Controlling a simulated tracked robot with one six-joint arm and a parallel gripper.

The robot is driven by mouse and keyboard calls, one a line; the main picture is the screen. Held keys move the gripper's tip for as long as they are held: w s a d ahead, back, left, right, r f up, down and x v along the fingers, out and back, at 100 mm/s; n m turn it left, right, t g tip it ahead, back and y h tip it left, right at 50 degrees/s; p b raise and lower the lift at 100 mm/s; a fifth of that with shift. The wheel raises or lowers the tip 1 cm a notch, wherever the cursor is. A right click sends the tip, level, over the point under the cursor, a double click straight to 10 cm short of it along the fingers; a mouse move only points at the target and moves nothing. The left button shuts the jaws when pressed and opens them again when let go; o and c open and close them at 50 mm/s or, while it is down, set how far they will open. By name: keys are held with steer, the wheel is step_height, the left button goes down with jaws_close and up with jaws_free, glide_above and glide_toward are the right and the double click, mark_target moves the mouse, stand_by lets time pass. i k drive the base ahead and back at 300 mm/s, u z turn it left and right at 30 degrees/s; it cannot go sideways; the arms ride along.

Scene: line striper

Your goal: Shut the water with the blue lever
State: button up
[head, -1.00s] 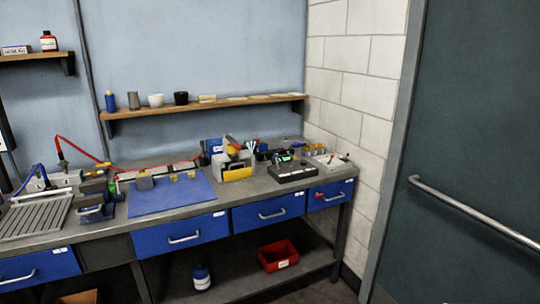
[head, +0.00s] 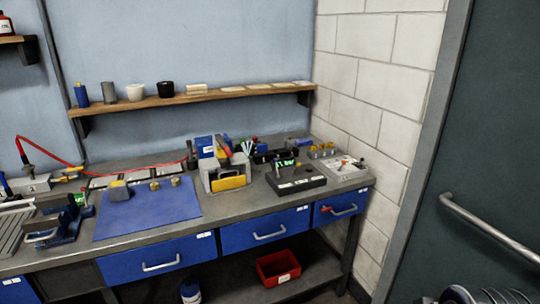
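A blue, slanting lever-like part (head: 4,186) shows at the far left edge of the head view, beside a grey block (head: 32,184) on the bench. The picture edge cuts it off, so I cannot tell its full shape or position. I see no running water. My gripper does not clearly show; I cannot tell whether the grey metallic shapes at the bottom right are part of my arm.
The grey workbench (head: 225,208) runs along the blue wall, with a blue mat (head: 150,215), a vise (head: 62,226) and a tool caddy (head: 226,183). A red bin (head: 278,270) sits on the lower shelf. A dark door (head: 490,150) with a bar handle is at right.

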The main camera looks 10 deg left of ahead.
mark_target(274, 160)
steer(key=u, duration=0.25)
steer(key=i, duration=0.75)
steer(key=u, duration=0.95)
steer(key=i, duration=0.75)
steer(key=u, duration=0.45)
